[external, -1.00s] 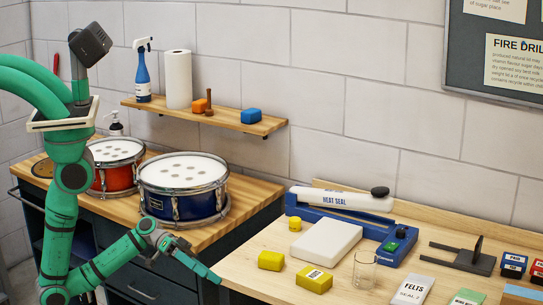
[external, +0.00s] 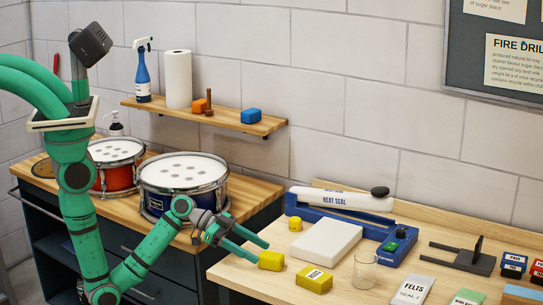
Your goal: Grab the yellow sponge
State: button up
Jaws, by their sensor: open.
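A plain yellow block (external: 271,261), which looks like the sponge, lies near the left edge of the right-hand wooden bench. A second yellow block (external: 314,279) with a white label lies to its right. My gripper (external: 263,252) reaches in from the left with its two green fingers spread and nothing between them. The nearer fingertip is right at the plain block's left end; I cannot tell whether it touches. The farther fingertip is just behind the block in the picture.
A white slab (external: 326,240) and a blue heat sealer (external: 350,222) stand behind the blocks, with a small yellow cylinder (external: 295,224). A clear glass (external: 364,270) stands to the right. Red (external: 113,176) and blue (external: 183,198) drums sit on the left bench.

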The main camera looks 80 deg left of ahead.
aim_at(263, 254)
jog(key=shift+r+x, duration=0.1)
jog(key=shift+x, duration=1.4)
jog(key=shift+r+x, duration=0.15)
jog(key=shift+x, duration=1.35)
jog(key=shift+d, duration=0.15)
jog(key=c, duration=1.1)
